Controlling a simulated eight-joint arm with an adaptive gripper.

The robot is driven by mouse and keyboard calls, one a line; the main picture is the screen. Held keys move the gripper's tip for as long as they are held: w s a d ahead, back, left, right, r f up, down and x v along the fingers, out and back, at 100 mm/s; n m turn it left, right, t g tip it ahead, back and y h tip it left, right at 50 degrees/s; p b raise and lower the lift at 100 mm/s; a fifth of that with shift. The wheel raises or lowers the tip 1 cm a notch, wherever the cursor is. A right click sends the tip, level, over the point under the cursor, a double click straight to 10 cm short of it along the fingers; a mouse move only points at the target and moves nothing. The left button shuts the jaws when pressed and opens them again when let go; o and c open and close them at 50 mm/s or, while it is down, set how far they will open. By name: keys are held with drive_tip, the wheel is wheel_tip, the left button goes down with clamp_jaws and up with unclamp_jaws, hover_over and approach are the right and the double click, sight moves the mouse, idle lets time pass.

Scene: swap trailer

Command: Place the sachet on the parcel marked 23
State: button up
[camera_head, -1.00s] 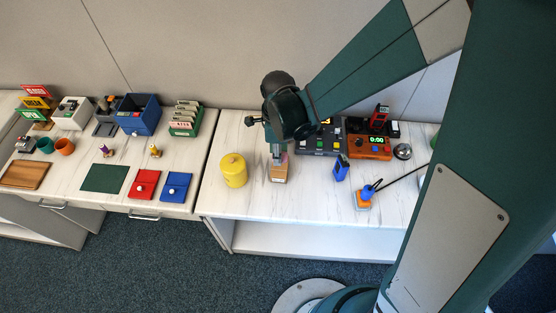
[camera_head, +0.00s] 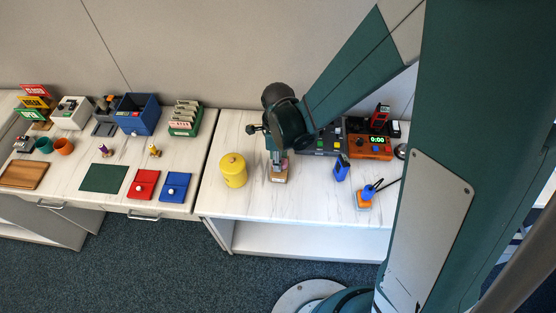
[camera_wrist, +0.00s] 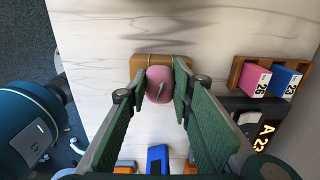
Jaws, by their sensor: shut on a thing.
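My gripper (camera_wrist: 160,88) is shut on a small pink rounded thing, which looks like the sachet (camera_wrist: 159,78); a grey mark runs across it. It is over or in a tan box (camera_wrist: 142,62); I cannot tell whether it is clear of it. The head view shows my gripper (camera_head: 278,171) low at this tan box (camera_head: 279,179), hiding most of the sachet. In the wrist view, the blue parcel marked 23 (camera_wrist: 284,82) stands at the right in a wooden holder (camera_wrist: 237,72), beside a pink parcel marked 26 (camera_wrist: 256,79). My arm hides these parcels in the head view.
A yellow canister (camera_head: 233,171) stands left of the tan box. A blue handheld device (camera_head: 341,168) and an orange-based tool (camera_head: 365,197) stand to the right. A dark control panel and an orange display unit (camera_head: 370,146) stand behind. The counter front is clear.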

drive_tip(key=shift+f, duration=0.15)
drive_tip(key=o, duration=0.7)
drive_tip(key=shift+o, duration=0.2)
wheel_tip(320, 180, up, 12)
drive_tip(key=p, duration=0.2)
drive_tip(key=shift+r, duration=0.2)
idle(0.4)
idle(0.5)
drive_tip(key=shift+d, duration=0.15)
